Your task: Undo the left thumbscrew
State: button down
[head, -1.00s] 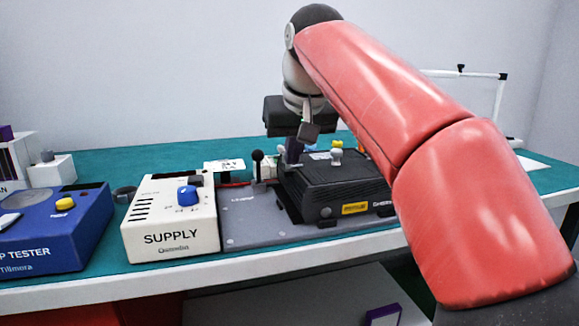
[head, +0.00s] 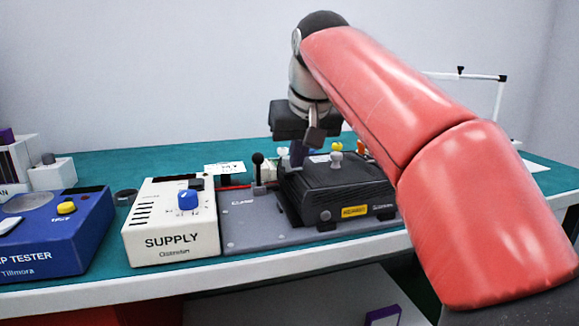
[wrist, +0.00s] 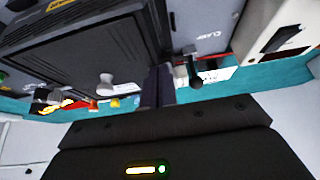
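A black ribbed box (head: 345,185) sits on a grey plate (head: 250,225). A pale knob (head: 336,159) stands at its back edge; it also shows in the wrist view (wrist: 105,84). I cannot tell whether it is one of the thumbscrews. My gripper (head: 297,155) points down at the back left corner of the box. In the wrist view its dark purple fingers (wrist: 158,86) look close together beside the box's side. Whether anything is between them is hidden. No other thumbscrew shows clearly; the fingers may cover the left one.
A black-tipped lever (head: 258,165) stands just left of my gripper. The white SUPPLY box (head: 170,235) with a blue knob (head: 187,199) is left of the plate, and a blue tester (head: 55,235) is farther left. A yellow knob (head: 337,147) is behind the box. My arm covers the right side.

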jog(key=shift+s+d, duration=0.1)
jog(key=shift+s+d, duration=0.1)
jog(key=shift+s, duration=0.1)
jog(key=shift+r, duration=3)
jog(key=shift+f+n+g+y, duration=0.25)
jog(key=shift+n+g+y, duration=0.3)
jog(key=shift+n, duration=0.95)
jog(key=shift+f+n+g+y, duration=0.3)
jog(key=shift+n+y, duration=0.35)
jog(key=shift+n, duration=0.85)
jog(key=f+b, duration=0.4)
jog(key=f, duration=0.1)
jog(key=shift+w+a+b, duration=0.1)
jog(key=shift+a+b, duration=0.1)
jog(key=shift+b, duration=0.15)
